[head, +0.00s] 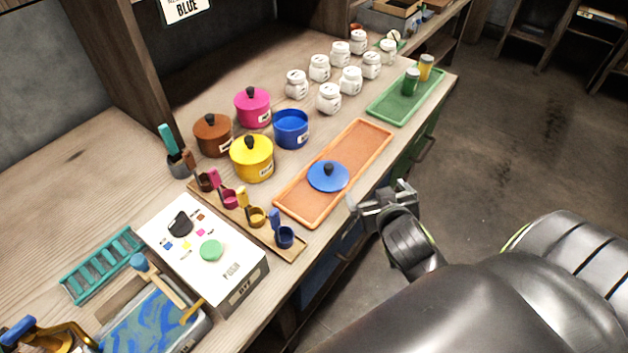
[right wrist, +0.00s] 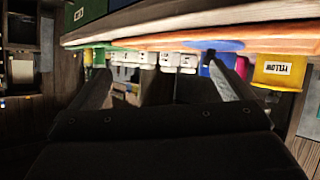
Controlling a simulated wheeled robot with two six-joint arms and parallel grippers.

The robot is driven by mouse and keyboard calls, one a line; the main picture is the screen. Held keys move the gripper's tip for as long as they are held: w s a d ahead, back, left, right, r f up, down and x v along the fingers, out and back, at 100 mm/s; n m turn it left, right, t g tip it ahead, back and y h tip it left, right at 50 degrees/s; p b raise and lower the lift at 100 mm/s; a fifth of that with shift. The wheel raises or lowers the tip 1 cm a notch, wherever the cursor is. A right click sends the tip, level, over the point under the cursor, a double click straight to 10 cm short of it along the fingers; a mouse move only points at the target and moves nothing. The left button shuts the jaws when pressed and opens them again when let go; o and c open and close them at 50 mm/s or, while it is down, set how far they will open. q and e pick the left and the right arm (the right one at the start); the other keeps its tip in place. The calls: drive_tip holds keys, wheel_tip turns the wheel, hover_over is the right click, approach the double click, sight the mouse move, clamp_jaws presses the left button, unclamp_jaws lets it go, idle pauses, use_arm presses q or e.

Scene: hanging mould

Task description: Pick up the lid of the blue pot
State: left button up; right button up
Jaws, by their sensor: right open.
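The blue pot (head: 291,129) stands without a lid to the upper left of the tray. My right gripper (head: 362,198) is open and empty at the counter's front edge, to the right of the lid and apart from it. In the right wrist view the open fingers (right wrist: 160,85) stand wide apart, and the lid (right wrist: 215,45) shows upside down beyond them. My left gripper is not in view.
Lidded yellow (head: 252,160), brown (head: 213,136) and pink (head: 253,108) pots stand left of the tray. Coloured scoops rest on a wooden board (head: 290,246) in front. Several white jars (head: 328,98) and a green tray (head: 386,108) stand farther back.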

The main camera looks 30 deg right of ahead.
drive_tip(key=w+a+r+n+t+y, duration=0.1)
drive_tip(key=w+r+t+y, duration=0.1)
drive_tip(key=w+r+t, duration=0.4)
drive_tip(key=w+a+r+n+t+y, duration=0.1)
drive_tip(key=w+a+r+n+t, duration=0.15)
drive_tip(key=r, duration=0.55)
drive_tip(key=w+a+r+n+g+y, duration=0.1)
drive_tip(key=a+r+n+g+y, duration=0.2)
drive_tip(key=a+n+y, duration=0.45)
drive_tip(key=w+a+r+n+g+y, duration=0.2)
drive_tip(key=a+r+n+g+y, duration=0.2)
drive_tip(key=n+y, duration=0.55)
drive_tip(key=m+g+h, duration=0.7)
drive_tip(key=g+h, duration=0.5)
approach(330, 166)
drive_tip(key=shift+n+t, duration=0.25)
drive_tip(key=shift+t, duration=0.1)
drive_tip(key=b+x, duration=0.2)
drive_tip(key=b, duration=0.1)
drive_tip(key=b+x, duration=0.3)
drive_tip(key=b, duration=0.1)
drive_tip(key=shift+s+f, duration=0.2)
drive_tip(key=shift+f, duration=0.05)
drive_tip(key=shift+x, duration=2.9)
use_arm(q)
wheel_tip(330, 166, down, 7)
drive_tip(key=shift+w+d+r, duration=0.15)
